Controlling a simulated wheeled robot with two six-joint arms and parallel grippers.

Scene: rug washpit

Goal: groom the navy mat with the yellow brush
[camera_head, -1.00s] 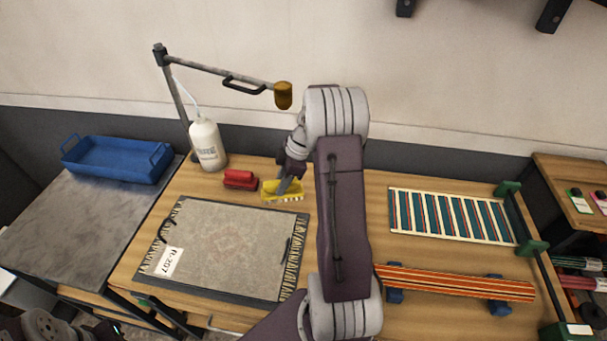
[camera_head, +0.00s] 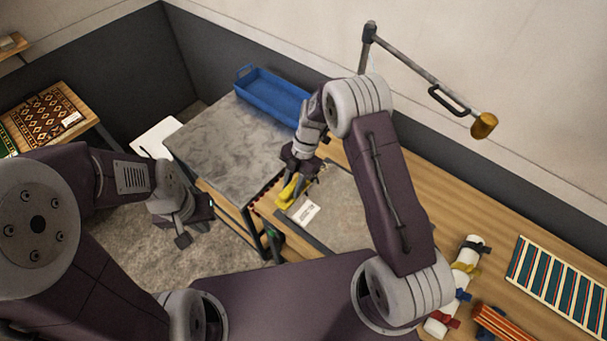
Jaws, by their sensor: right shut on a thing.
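My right gripper (camera_head: 298,172) is shut on the yellow brush (camera_head: 290,191). It holds the brush at the left end of the mat (camera_head: 342,205), near the white tag (camera_head: 305,213). I cannot tell whether the bristles touch the mat. The mat lies flat on the wooden bench and looks grey-brown with a dark border, not plainly navy. My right arm hides its right part. My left gripper (camera_head: 192,232) is empty over the floor, left of the bench, with its fingers apart.
A blue tray (camera_head: 272,95) stands on the grey table (camera_head: 220,145) beside the bench. A lamp-like swing arm (camera_head: 430,85) rises behind the bench. A tied roll (camera_head: 466,268), an orange striped piece (camera_head: 500,325) and a teal striped mat (camera_head: 560,285) lie right.

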